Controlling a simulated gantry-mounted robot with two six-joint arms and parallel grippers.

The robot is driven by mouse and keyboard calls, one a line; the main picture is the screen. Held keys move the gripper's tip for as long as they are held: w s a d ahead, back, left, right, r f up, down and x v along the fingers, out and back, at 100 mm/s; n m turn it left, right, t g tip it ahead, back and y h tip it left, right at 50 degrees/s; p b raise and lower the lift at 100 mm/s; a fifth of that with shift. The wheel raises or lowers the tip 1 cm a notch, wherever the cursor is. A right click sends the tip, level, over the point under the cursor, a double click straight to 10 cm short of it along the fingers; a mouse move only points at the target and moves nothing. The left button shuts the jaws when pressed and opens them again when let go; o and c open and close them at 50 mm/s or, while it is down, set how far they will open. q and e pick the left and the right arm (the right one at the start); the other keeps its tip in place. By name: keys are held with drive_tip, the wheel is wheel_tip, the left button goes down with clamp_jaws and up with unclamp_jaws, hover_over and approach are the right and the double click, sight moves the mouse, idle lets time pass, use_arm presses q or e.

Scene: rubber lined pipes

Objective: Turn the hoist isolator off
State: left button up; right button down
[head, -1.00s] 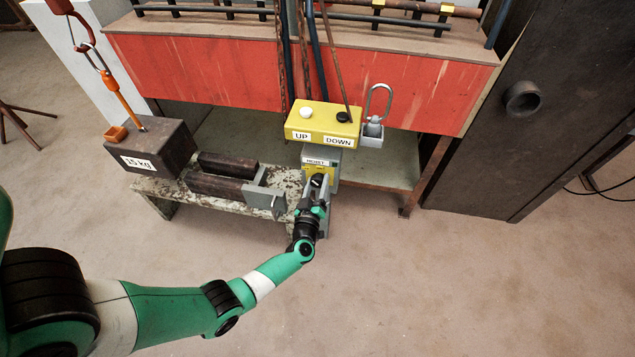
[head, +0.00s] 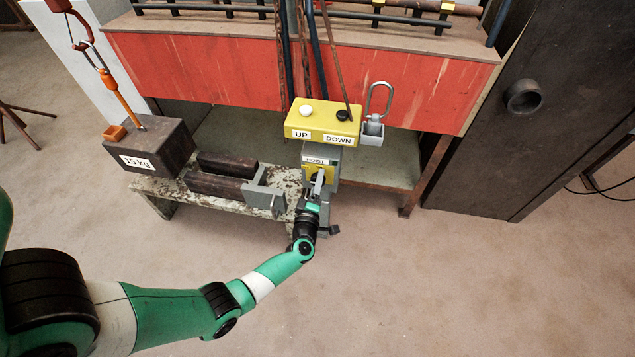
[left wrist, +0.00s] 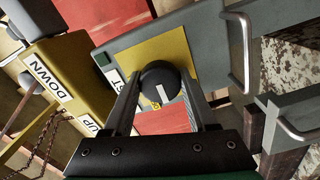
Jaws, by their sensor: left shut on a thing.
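The hoist isolator (head: 321,158) is a grey box with a yellow plate and a HOIST label, below the yellow UP/DOWN control box (head: 322,122). Its round black knob (left wrist: 160,80) with a white mark sits on the yellow plate (left wrist: 188,48) in the left wrist view. My left gripper (head: 317,182) is at the isolator's front. Its two fingers lie on either side of the knob, and it is shut on it. In the head view the gripper largely hides the knob. My right gripper is not in view.
A worn bench (head: 163,188) stands left of the isolator, with a 15 kg block (head: 165,148) and dark bars on it. A red panel (head: 220,65) stands behind. The floor in front is clear.

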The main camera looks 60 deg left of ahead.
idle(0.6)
use_arm(q)
drive_tip(key=o, duration=1.4)
drive_tip(key=shift+c, duration=0.2)
drive_tip(key=shift+d, duration=0.1)
drive_tip(key=shift+s+d+r+p, duration=0.1)
drive_tip(key=shift+s+d+p, duration=0.15)
drive_tip(key=shift+d+p, duration=0.1)
drive_tip(key=p+v, duration=0.4)
drive_tip(key=v, duration=0.6)
drive_tip(key=shift+s+d, duration=0.2)
drive_tip(key=shift+d, duration=0.05)
